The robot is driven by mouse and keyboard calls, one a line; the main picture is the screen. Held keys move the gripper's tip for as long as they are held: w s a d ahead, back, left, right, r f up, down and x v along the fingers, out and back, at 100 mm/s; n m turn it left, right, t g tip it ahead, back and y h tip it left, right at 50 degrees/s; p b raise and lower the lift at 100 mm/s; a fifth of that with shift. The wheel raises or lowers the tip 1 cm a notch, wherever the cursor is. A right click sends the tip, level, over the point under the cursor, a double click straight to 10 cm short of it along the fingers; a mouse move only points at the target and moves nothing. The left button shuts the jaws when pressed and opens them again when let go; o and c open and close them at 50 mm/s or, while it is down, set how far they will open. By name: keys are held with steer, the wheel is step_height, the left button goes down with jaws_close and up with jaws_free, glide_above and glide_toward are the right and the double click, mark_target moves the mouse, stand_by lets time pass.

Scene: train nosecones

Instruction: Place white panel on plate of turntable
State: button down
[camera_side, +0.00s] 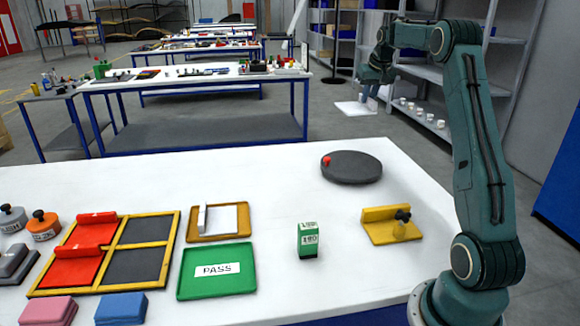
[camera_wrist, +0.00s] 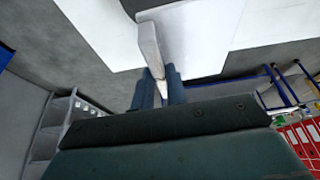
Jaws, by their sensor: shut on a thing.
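The turntable (camera_side: 351,170) is a dark grey round plate with a small red knob at its left edge, at the back right of the white table. My gripper (camera_side: 371,82) is past the table's far edge, in the air and behind the turntable in the picture. It is shut on a white panel (camera_side: 355,107), a flat sheet with an upright fin, apart from the plate. In the wrist view the fin of the white panel (camera_wrist: 150,45) is between my fingers (camera_wrist: 160,88).
A similar white piece (camera_side: 222,217) stands in an orange tray (camera_side: 191,237). A green PASS tray (camera_side: 216,286), a green-white box (camera_side: 308,240) and a yellow bracket (camera_side: 391,226) stand nearby. Grey shelves (camera_side: 440,75) are behind my arm. Table around the turntable is clear.

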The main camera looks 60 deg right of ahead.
steer(key=shift+s+d+r, duration=0.25)
steer(key=shift+s+r, duration=0.05)
glide_above(364, 164)
steer(key=f, duration=2)
steer(key=shift+w+d, duration=0.15)
steer(key=shift+w, duration=0.15)
steer(key=shift+f, duration=0.25)
steer(key=c, duration=1.4)
jaws_free()
steer(key=shift+r, duration=0.1)
steer(key=shift+s+r, duration=0.2)
steer(key=shift+r, duration=0.55)
steer(key=v, duration=1)
steer(key=shift+a+r, duration=0.2)
steer(key=shift+a, duration=0.1)
